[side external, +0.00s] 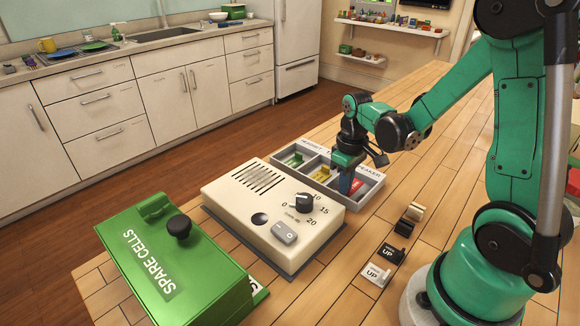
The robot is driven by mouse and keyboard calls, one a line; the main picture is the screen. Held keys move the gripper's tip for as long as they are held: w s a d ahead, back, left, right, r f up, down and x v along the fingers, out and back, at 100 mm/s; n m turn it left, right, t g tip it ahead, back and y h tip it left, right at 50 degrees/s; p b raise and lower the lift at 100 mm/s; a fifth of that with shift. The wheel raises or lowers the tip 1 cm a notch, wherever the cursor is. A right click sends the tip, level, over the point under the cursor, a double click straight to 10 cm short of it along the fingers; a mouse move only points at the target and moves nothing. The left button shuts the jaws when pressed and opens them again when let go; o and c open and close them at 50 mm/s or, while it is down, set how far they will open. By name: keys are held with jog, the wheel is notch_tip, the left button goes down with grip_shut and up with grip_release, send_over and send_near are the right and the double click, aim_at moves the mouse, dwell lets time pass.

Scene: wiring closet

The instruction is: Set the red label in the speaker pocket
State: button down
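A grey tray (373,193) with three pockets lies on the wooden counter behind the beige box. Lettering on its back rim seems to read HEADSET at the left and SPEAKER at the right. A green piece (294,160) is in the left pocket and a yellow piece (321,174) in the middle one. The red label (357,186) shows in the right pocket, at the speaker end, partly hidden by my gripper. My gripper (346,188) points down into the tray right beside the red label. Whether its fingers touch or hold the label cannot be seen.
The beige box (240,207) with a dial (304,203) stands in front of the tray. A green SPARE CELLS box (165,262) with a black knob is at the front left. Small blocks and UP tags (376,274) lie right of the beige box.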

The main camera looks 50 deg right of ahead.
jog(key=shift+f, duration=0.1)
jog(key=c, duration=1)
grip_release()
notch_tip(320, 180, up, 13)
jog(key=a+t, duration=0.2)
jog(key=a, duration=0.1)
jog(key=a+f+t, duration=0.1)
jog(key=a+t, duration=0.1)
jog(key=a, duration=0.2)
jog(key=a+t, duration=0.3)
jog(key=a, duration=0.1)
jog(key=shift+s+a+f, duration=0.1)
jog(key=shift+a+f, duration=0.05)
jog(key=shift+f, duration=0.1)
